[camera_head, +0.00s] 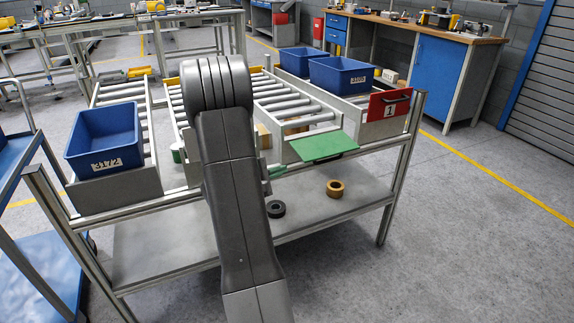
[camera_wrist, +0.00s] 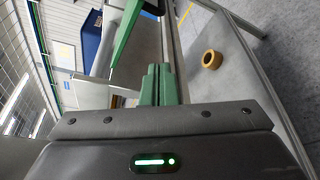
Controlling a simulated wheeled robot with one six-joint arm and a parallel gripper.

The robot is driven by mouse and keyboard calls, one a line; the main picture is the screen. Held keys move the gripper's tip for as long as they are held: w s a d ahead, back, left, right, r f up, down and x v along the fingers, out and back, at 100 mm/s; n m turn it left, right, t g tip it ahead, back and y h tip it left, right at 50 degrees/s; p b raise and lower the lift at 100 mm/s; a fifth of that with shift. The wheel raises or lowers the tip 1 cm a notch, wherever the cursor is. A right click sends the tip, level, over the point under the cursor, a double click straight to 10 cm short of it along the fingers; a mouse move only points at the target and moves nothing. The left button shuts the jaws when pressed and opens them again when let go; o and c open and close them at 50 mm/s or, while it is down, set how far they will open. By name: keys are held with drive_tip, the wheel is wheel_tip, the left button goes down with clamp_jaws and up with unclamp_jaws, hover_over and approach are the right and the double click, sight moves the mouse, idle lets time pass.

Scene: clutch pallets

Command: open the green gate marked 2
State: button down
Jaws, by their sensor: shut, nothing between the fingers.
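A green gate (camera_head: 322,146) at the front end of a roller lane lies folded down, close to level, with a dark handle at its front edge. No number shows on it. In the wrist view a green panel (camera_wrist: 127,32), seen nearly edge-on, appears to be this gate. My gripper's green fingers (camera_wrist: 159,68) are shut together and empty, close to the panel; I cannot tell whether they touch it. In the head view my arm hides most of the gripper, and a small green part (camera_head: 277,172) beside the arm appears to be its fingers, left of and below the gate.
A red gate marked 1 (camera_head: 390,105) stands upright to the right, with blue bins (camera_head: 341,76) behind it. A blue bin marked 3172 (camera_head: 105,138) sits in the left lane. The lower shelf (camera_head: 160,240) holds a black ring (camera_head: 276,209) and a tan ring (camera_head: 335,188).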

sight(324, 150)
idle(0.4)
drive_tip(key=w+d+p, duration=0.2)
drive_tip(key=w+d, duration=0.1)
drive_tip(key=d, duration=0.5)
drive_tip(key=shift+w+d, duration=0.15)
drive_tip(key=shift+d, duration=0.2)
drive_tip(key=shift+f, duration=0.1)
